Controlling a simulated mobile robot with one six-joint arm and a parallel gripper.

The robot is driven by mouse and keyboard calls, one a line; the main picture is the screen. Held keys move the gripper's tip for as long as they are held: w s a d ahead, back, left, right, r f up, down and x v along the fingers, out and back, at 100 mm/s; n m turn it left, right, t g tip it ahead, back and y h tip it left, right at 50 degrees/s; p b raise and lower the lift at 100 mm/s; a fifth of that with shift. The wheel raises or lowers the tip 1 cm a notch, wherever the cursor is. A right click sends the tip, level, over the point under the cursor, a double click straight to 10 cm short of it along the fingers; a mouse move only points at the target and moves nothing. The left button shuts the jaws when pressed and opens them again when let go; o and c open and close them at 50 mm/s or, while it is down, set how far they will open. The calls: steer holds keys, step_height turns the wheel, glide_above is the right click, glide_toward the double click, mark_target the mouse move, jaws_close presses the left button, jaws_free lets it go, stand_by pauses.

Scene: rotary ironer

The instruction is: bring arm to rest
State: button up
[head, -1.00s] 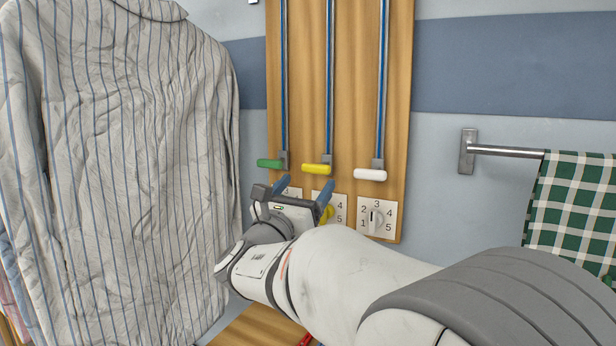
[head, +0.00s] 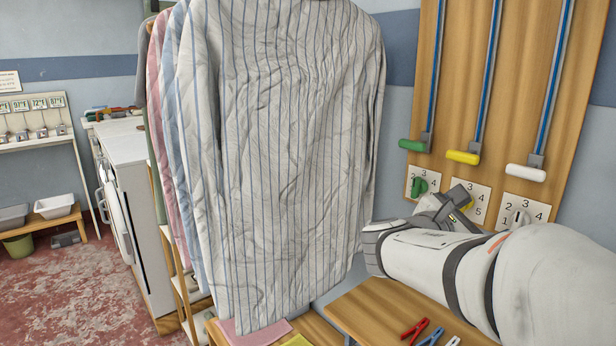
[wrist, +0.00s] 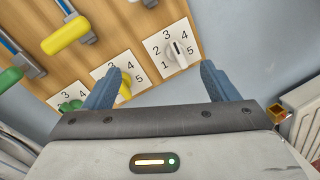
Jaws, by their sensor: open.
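My gripper (head: 458,198) is in front of the lower part of a wooden panel (head: 447,70), beside the yellow dial, and partly covers that dial's plate in the head view. In the wrist view my gripper (wrist: 160,78) has its two blue fingers spread wide with nothing between them. My arm reaches in from the right edge of the head view. The yellow dial (wrist: 124,88) shows near the left finger. The white dial (wrist: 177,50) is beyond the fingers, and the green dial (wrist: 70,105) is farther left.
Green (head: 413,145), yellow (head: 463,157) and white (head: 526,172) lever handles hang above the dials. A striped shirt (head: 285,130) hangs left of my gripper. Clothespins (head: 415,328) lie on a wooden surface (head: 365,300) below. Open floor (head: 60,290) shows at far left.

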steer(key=s+f+m+g+y+p, duration=0.4)
steer(key=s+m+y+p, duration=0.1)
steer(key=s+m, duration=0.15)
steer(key=s+a+f+m+y+p, duration=0.1)
steer(key=s+a+m+y+p, duration=0.3)
steer(key=a+m+y, duration=0.1)
steer(key=s+a+f+m+g+y+p, duration=0.1)
steer(key=s+a+m+y+p, duration=0.3)
steer(key=a+m, duration=0.3)
steer(key=s+a+y, duration=0.1)
steer(key=a, duration=0.2)
steer(key=shift+a+f+y, duration=0.3)
steer(key=shift+f, duration=0.1)
steer(key=shift+m, duration=0.25)
stand_by(1.1)
